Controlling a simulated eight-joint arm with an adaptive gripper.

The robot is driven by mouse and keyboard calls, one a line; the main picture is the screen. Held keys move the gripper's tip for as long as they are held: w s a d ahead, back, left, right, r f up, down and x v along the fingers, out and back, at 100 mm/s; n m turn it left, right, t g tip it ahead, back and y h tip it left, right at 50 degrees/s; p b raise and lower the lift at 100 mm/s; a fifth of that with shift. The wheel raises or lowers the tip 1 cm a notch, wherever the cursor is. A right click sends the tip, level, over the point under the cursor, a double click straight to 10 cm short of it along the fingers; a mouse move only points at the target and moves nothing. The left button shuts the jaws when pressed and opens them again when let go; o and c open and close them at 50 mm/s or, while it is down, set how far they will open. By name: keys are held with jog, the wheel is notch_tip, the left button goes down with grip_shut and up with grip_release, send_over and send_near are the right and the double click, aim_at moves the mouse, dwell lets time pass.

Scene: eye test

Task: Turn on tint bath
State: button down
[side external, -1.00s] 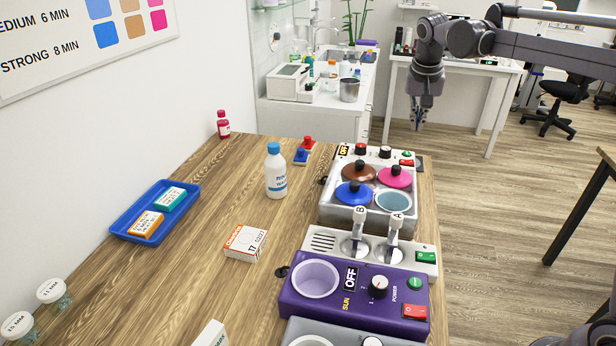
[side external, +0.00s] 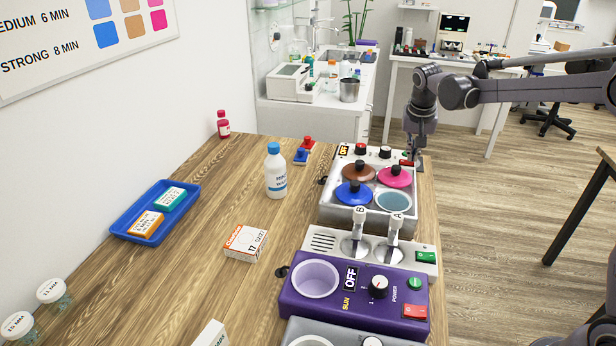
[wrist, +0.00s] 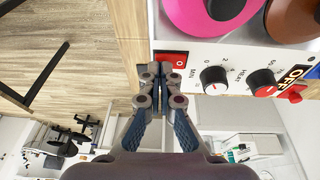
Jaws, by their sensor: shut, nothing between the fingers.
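The tint bath (side external: 345,196) is a metal tank at the back of the bench's right side. It has brown, pink and blue lids and one open well. Its white panel carries an OFF sign (side external: 344,150), also readable in the wrist view (wrist: 296,76), dark knobs and a red power switch (side external: 406,163). My gripper (side external: 418,164) is shut and empty, low at the panel's right end, beside the switch. In the wrist view my fingertips (wrist: 160,70) cover part of the red switch (wrist: 179,61). I cannot tell whether they touch it.
A white unit with stirrers A and B (side external: 426,256) and a purple unit (side external: 300,308) with its own red switch stand in front of the bath. A white bottle (side external: 275,172), a box (side external: 245,243) and a blue tray (side external: 127,233) are to the left.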

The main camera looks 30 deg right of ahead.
jog(key=shift+f, duration=0.1)
jog(key=shift+s+d+f, duration=0.1)
jog(key=shift+f, duration=0.1)
jog(key=shift+w+a+r, duration=0.25)
jog(key=shift+w+a, duration=0.3)
dwell(0.5)
jog(key=s+r, duration=0.3)
jog(key=r, duration=1)
jog(key=shift+s+a+r, duration=0.2)
jog(key=shift+s, duration=0.15)
